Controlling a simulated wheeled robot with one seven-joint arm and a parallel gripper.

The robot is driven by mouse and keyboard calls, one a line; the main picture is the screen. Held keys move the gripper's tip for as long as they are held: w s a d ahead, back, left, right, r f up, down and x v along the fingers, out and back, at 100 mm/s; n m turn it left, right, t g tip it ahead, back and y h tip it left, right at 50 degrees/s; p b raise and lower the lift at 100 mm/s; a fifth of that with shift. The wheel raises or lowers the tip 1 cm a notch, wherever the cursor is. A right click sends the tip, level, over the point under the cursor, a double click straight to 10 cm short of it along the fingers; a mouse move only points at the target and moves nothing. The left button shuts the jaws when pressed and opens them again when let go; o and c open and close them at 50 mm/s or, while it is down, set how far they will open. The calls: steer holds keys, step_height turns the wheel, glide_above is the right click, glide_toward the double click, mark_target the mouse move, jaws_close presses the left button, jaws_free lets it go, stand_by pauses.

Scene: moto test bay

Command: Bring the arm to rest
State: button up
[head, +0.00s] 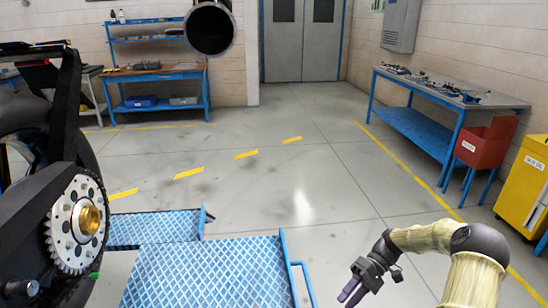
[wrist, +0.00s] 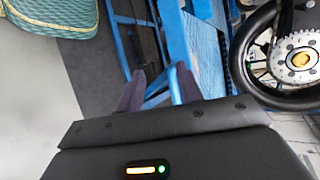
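My arm reaches in from the lower right of the head view, bent at the elbow, with my gripper (head: 351,294) low over the floor, right of the blue platform. In the wrist view my gripper (wrist: 157,84) shows two dark purple fingers with a clear gap between them. Nothing is held between them. Blue metal framing shows beyond the fingertips.
A motorcycle wheel with a toothed sprocket (head: 77,220) stands at left, beside a blue tread-plate platform (head: 210,275) with a rail. A blue workbench (head: 430,95), red bin (head: 485,142) and yellow cabinet (head: 522,185) line the right. The middle floor is clear.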

steer(key=s+a+r+m+t+h, duration=0.45)
steer(key=s+r+t+h, duration=0.55)
steer(key=s+r, duration=0.25)
step_height(320, 180, up, 15)
steer(key=p, duration=1.6)
steer(key=shift+s+a, duration=0.15)
steer(key=shift+a, duration=0.1)
steer(key=shift+a, duration=0.1)
